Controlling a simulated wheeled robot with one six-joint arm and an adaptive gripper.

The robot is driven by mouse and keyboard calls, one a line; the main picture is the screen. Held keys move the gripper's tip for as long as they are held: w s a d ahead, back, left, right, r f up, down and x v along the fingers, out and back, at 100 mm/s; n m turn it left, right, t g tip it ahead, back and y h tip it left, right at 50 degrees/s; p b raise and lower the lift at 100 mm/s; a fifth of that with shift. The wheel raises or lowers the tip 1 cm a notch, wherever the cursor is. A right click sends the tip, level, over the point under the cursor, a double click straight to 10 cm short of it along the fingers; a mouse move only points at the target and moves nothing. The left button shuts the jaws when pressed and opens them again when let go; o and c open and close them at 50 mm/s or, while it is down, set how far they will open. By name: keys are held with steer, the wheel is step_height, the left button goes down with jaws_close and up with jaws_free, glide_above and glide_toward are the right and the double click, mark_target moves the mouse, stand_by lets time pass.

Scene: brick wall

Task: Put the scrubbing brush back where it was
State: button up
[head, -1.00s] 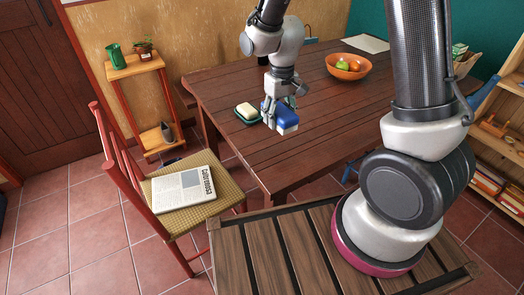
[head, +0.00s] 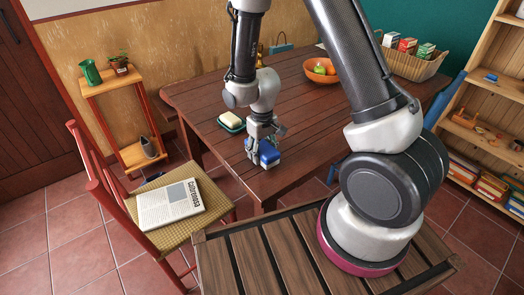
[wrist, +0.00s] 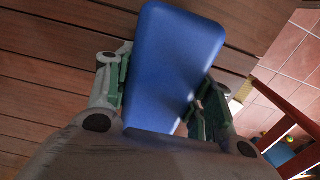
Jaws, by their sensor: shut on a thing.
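The scrubbing brush is a blue block with a pale underside (head: 266,153). My gripper (head: 258,148) is shut on it near the table's front left corner. In the wrist view, the brush's smooth blue back (wrist: 168,65) lies between the two fingers of my gripper (wrist: 163,95), and they hide part of its sides. I cannot tell whether the brush touches the tabletop. The wooden table (head: 215,92) lies under and behind it. A pale bar of soap (head: 231,118) sits in a dark green dish (head: 233,129) just beyond the brush, to its left.
An orange bowl of fruit (head: 321,75) and a basket of boxes (head: 415,66) stand farther back on the table. A chair (head: 150,185) with a newspaper (head: 170,204) stands at the left. A small stand (head: 115,84) is by the wall. The table's middle is clear.

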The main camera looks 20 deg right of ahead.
steer(key=o, duration=1.1)
steer(key=shift+f, duration=0.1)
step_height(320, 180, up, 12)
steer(key=shift+r, duration=0.25)
step_height(320, 180, up, 8)
steer(key=t, duration=0.1)
glide_above(262, 145)
steer(key=s+d, duration=0.2)
steer(key=d, duration=0.2)
steer(key=s+d+r+m+t, duration=0.1)
steer(key=s+d+r, duration=0.2)
steer(key=s+r, duration=0.1)
steer(key=s+d+r+m+t, duration=0.1)
steer(key=s+d+r, duration=0.3)
steer(key=s, duration=0.3)
steer(key=s+d+r+m+t, duration=0.1)
steer(key=s+d+r, duration=0.3)
steer(key=s+r, duration=0.1)
steer(key=shift+s+r+m, duration=0.3)
steer(key=shift+s+r, duration=0.1)
steer(key=shift+s, duration=0.15)
